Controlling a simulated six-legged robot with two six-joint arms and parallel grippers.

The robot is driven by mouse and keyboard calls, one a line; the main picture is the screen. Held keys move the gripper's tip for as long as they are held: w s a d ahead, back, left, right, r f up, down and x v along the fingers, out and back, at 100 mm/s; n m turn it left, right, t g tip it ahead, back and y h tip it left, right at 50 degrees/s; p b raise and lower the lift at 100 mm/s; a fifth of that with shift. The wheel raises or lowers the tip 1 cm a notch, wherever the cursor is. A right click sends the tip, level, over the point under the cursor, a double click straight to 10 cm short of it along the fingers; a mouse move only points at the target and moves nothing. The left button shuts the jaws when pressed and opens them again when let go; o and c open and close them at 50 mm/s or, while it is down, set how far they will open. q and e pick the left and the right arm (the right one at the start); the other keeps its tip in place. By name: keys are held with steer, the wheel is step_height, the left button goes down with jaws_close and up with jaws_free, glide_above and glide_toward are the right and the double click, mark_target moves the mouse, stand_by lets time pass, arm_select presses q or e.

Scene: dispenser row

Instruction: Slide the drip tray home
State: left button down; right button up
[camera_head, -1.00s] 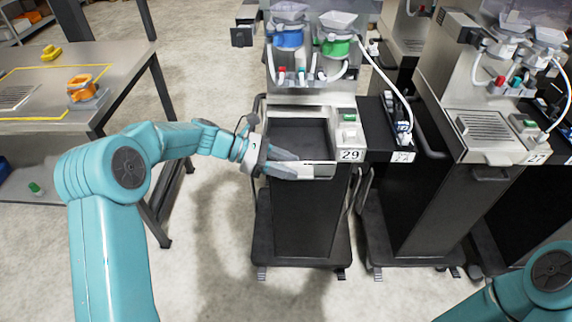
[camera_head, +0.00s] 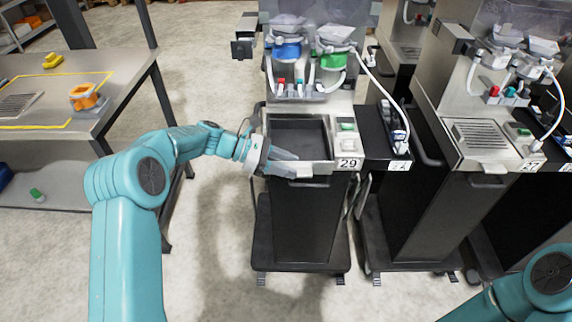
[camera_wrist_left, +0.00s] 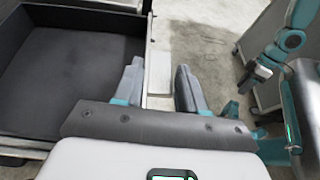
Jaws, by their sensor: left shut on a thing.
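The drip tray (camera_head: 321,168) is a dark open box with a pale metal front, in the bay of the dispenser marked 29 (camera_head: 348,163). Its front looks about level with the number plate. My left gripper (camera_head: 296,165) is shut on the tray's front wall. In the left wrist view, the gripper's two fingers (camera_wrist_left: 160,88) lie on either side of that wall, and the tray's dark, empty inside (camera_wrist_left: 70,75) is at the left. My right arm shows at the lower right of the head view without its gripper; a small, unclear gripper (camera_wrist_left: 258,76) shows in the wrist view.
A steel table (camera_head: 125,105) with an orange part (camera_head: 84,97) and a slotted grate (camera_head: 17,105) stands at the left. Dispenser 27 (camera_head: 531,165), with its slotted tray (camera_head: 480,133), stands at the right. Open floor lies in front of the dispensers.

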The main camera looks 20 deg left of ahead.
arm_select(q)
steer(key=shift+w+a+r+p, duration=0.1)
steer(key=shift+w+p, duration=0.1)
steer(key=shift+w, duration=0.2)
steer(key=shift+w+a+p, duration=0.1)
steer(key=shift+w+p, duration=0.05)
steer(key=shift+w, duration=0.2)
steer(key=c, duration=0.6)
jaws_free()
steer(key=shift+o, duration=0.2)
steer(key=v, duration=1.6)
steer(key=shift+a+b, duration=0.2)
steer(key=shift+b, duration=0.2)
steer(key=shift+s, duration=0.15)
